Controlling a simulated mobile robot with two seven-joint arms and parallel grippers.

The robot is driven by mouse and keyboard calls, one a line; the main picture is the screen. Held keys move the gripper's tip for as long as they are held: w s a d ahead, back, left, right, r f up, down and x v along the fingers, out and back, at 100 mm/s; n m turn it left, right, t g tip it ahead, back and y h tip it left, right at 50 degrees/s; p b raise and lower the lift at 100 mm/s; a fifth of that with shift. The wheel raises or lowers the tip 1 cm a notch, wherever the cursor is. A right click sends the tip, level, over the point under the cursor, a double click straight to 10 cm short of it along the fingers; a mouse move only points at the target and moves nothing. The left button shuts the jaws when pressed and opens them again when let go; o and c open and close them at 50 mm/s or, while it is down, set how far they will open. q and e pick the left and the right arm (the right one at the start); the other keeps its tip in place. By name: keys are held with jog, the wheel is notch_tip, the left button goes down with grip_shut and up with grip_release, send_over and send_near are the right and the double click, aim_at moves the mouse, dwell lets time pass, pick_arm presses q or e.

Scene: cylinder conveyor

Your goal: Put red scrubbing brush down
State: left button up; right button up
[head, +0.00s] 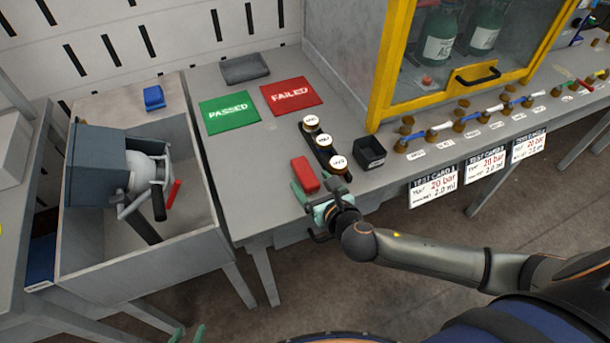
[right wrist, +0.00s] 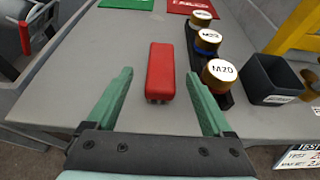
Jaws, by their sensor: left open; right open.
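The red scrubbing brush (head: 305,174) lies on the grey table near its front edge, left of the labelled cylinders. In the right wrist view the brush (right wrist: 161,70) lies red side up, with a bit of bristle at its near end. My right gripper (head: 315,197) is open at the table's front edge. Its green fingers (right wrist: 160,82) stand apart on either side of the brush's near part, with a clear gap on both sides. My left gripper (head: 187,334) shows only as green fingertips at the bottom edge, apart and empty.
A black holder with brass-topped cylinders (head: 323,139) and a black box (head: 370,152) stand right of the brush. The green PASSED mat (head: 230,112) and red FAILED mat (head: 291,95) lie behind. A grey bin (head: 100,280) stands left. The table left of the brush is clear.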

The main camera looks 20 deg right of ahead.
aim_at(307, 175)
jog(key=x, duration=0.5)
jog(key=shift+w+r+b, duration=0.15)
jog(key=shift+b, duration=0.2)
grip_shut()
dwell(0.3)
